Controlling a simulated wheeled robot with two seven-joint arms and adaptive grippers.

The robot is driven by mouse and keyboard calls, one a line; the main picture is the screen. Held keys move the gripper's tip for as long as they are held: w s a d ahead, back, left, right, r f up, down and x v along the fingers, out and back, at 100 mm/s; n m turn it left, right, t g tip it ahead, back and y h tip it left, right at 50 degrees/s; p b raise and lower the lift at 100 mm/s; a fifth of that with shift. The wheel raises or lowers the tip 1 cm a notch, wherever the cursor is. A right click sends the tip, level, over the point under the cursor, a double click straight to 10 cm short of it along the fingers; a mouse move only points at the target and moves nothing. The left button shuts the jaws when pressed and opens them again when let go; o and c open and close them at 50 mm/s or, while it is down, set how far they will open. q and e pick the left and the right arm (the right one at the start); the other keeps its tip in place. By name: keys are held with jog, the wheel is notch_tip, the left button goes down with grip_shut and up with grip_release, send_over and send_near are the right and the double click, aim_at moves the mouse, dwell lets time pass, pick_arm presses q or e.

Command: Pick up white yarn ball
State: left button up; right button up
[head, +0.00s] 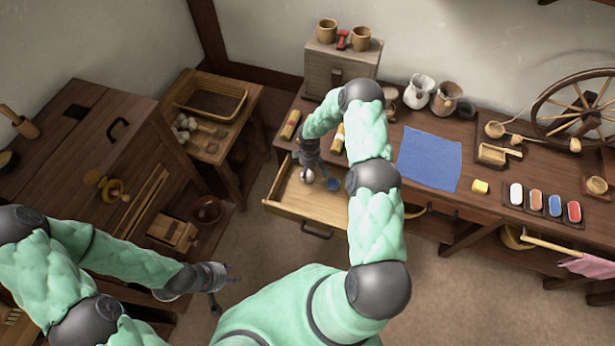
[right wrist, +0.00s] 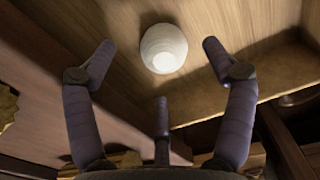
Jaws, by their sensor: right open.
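The white yarn ball (right wrist: 163,49) lies in the open wooden drawer (head: 281,200). In the head view the ball (head: 307,175) shows just below my right gripper (head: 310,160). In the right wrist view my right gripper (right wrist: 160,75) is open, its fingers spread to either side of and short of the ball, with nothing between them. A blue ball (head: 333,184) lies in the drawer to the right of the white one. My left gripper (head: 224,288) is at the lower left over the floor, away from the drawer; its fingers look spread and empty.
The table above the drawer holds a blue cloth (head: 429,159), a wooden box (head: 339,68), small sacks (head: 419,91), colour blocks and a spinning wheel (head: 583,105). The drawer walls surround the ball. A side stand (head: 213,110) is at left.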

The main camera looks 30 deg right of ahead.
aim_at(308, 173)
jog(key=f, duration=0.1)
jog(key=f+b, duration=0.1)
jog(key=f, duration=0.3)
jog(key=shift+w+a, duration=0.2)
jog(key=shift+a, duration=0.05)
jog(key=shift+r, duration=0.1)
jog(key=c, duration=1.3)
